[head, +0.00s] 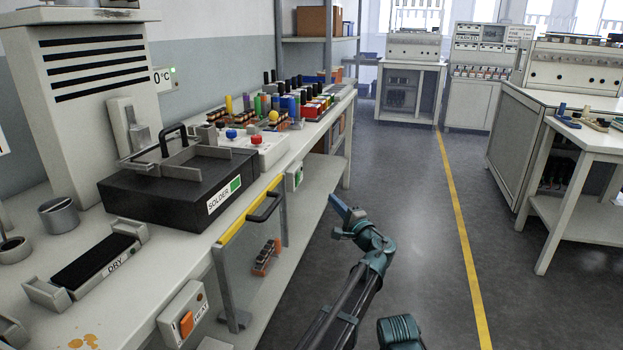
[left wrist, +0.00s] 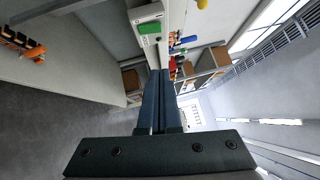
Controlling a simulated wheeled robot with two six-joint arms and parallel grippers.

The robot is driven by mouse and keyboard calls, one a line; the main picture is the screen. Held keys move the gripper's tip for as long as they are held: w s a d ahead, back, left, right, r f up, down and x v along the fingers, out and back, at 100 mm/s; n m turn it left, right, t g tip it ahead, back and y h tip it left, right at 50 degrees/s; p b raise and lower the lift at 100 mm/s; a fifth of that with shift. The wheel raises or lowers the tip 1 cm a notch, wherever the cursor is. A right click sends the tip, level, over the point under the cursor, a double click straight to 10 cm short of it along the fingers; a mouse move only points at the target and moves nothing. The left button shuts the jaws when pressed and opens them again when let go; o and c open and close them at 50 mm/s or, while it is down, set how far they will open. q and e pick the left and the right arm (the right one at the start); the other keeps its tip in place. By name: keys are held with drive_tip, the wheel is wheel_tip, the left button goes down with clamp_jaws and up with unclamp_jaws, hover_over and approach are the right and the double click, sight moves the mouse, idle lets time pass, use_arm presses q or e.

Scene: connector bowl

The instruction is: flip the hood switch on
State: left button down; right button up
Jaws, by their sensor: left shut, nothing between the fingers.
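A tall pale vented hood-like cabinet (head: 95,85) stands at the back left of the bench. A grey upright plate with a lever-like part (head: 128,125) is on its front. A small white box with a green rocker (head: 294,177) is fixed to the bench's front edge; it also shows in the left wrist view (left wrist: 149,27). I cannot read its label or tell which is the hood switch. My left gripper (head: 337,205) is shut and empty, over the aisle right of the green-rocker box and apart from it. Its blue fingers also show in the left wrist view (left wrist: 156,78). My right gripper is not in view.
A second box with an orange rocker, marked HEAT (head: 184,315), is on the bench front nearer me. A black SOLDER unit (head: 175,185) and yellow rail with black handle (head: 252,210) lie between. Several coloured parts (head: 290,105) fill the bench's far end. The aisle floor (head: 410,200) is clear.

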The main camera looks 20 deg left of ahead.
sight(298, 180)
use_arm(q)
drive_tip(key=shift+a, duration=0.1)
drive_tip(key=s+a+p+x, duration=0.2)
drive_tip(key=x, duration=1)
drive_tip(key=shift+w+a+r, duration=0.15)
drive_tip(key=shift+w+a, duration=0.1)
